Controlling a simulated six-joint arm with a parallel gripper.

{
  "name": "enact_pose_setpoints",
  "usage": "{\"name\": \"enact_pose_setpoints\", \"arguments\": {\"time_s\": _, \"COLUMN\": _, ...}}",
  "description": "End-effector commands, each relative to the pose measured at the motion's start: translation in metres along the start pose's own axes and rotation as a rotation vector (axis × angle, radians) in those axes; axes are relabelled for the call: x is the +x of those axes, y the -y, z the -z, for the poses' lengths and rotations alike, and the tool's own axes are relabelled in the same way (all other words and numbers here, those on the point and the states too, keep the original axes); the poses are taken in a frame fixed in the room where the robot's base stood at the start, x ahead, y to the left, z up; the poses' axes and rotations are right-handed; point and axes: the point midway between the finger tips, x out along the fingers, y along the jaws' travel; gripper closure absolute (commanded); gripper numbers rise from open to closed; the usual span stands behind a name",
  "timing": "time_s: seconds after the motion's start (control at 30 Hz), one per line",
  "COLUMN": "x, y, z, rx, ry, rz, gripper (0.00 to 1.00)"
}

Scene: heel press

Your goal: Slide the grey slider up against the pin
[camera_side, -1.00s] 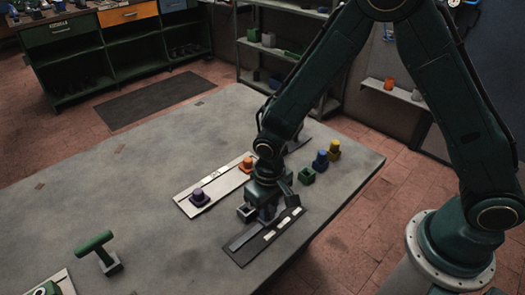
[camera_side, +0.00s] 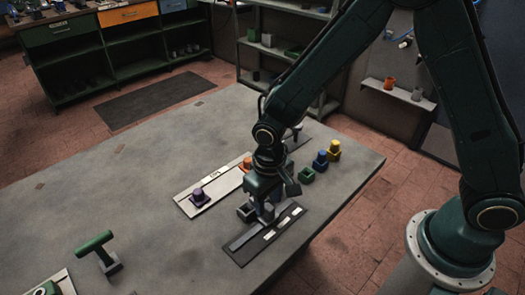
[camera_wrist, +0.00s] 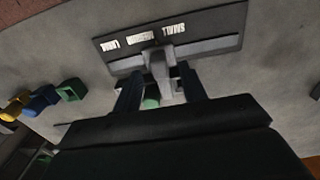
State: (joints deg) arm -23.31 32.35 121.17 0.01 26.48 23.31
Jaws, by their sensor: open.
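A dark plate (camera_side: 246,252) with several white labels lies near the table's right-hand edge; it also shows in the wrist view (camera_wrist: 226,22). The grey slider (camera_wrist: 158,66) sits on this plate and reaches back between my fingers in the wrist view. In the side view the slider (camera_side: 267,213) shows just under my gripper. My gripper (camera_side: 264,202) points down over the plate, with its two dark fingers (camera_wrist: 160,88) apart, one on each side of the slider. I cannot tell whether they touch it. I cannot make out the pin.
A pale strip (camera_side: 221,181) carries a purple piece (camera_side: 199,196) and an orange piece (camera_side: 246,162). Green (camera_side: 306,174), blue (camera_side: 321,160) and yellow (camera_side: 334,149) pieces stand behind the plate. A green T-handle (camera_side: 95,243) stands at front left. The table's middle is clear.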

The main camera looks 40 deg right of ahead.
Motion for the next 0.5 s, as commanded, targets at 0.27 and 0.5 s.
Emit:
{"name": "enact_pose_setpoints", "arguments": {"time_s": 0.27, "x": -0.043, "y": 0.000, "z": 0.001, "rx": 0.000, "ry": -0.005, "rz": 0.002, "gripper": 0.58}}
{"name": "enact_pose_setpoints", "arguments": {"time_s": 0.5, "x": -0.080, "y": 0.000, "z": 0.001, "rx": 0.001, "ry": -0.005, "rz": 0.002, "gripper": 0.58}}
